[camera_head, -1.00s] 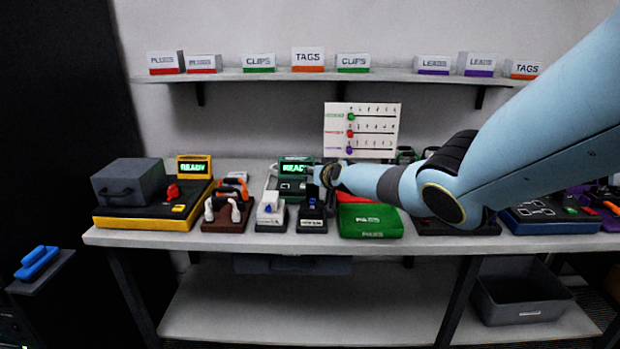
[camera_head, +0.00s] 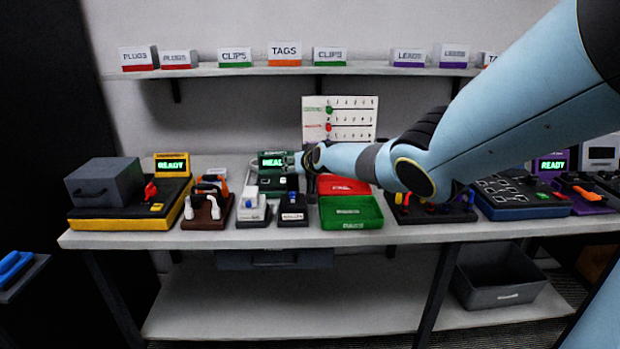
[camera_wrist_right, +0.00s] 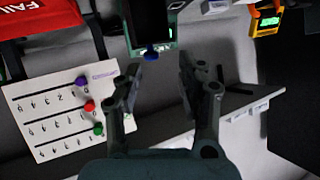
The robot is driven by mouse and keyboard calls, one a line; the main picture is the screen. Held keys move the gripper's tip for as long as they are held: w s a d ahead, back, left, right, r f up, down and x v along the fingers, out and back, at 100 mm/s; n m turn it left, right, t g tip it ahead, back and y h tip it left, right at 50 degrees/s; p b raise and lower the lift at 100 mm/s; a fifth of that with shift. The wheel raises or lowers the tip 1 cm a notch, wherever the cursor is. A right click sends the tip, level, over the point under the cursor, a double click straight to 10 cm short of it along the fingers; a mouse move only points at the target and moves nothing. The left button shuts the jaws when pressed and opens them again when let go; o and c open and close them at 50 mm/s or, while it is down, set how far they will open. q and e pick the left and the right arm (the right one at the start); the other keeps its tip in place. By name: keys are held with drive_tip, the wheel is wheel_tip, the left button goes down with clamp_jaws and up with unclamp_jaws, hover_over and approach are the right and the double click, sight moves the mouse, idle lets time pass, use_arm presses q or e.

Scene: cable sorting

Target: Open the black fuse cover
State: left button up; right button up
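My right gripper (camera_head: 308,160) is beside the right edge of the green device (camera_head: 274,182) with a lit display, in the head view. In the right wrist view the right gripper (camera_wrist_right: 160,76) is open, with nothing between its fingers. A black panel (camera_wrist_right: 150,18) in a green frame, with a blue knob (camera_wrist_right: 151,53) at its edge, lies just beyond the fingertips. It may be the black fuse cover; I cannot tell for certain. The fingers appear apart from the knob. My left gripper is not in view.
A black block (camera_head: 293,212) and a white block (camera_head: 253,212) stand at the bench front. A red bin (camera_head: 343,186) and a green bin (camera_head: 350,211) are to their right. A chart board (camera_head: 340,118) stands behind, below the shelf (camera_head: 290,69).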

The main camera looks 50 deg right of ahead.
drive_tip(key=s+a, duration=0.5)
drive_tip(key=s, duration=0.6)
drive_tip(key=shift+s+r, duration=0.2)
drive_tip(key=shift+s, duration=0.1)
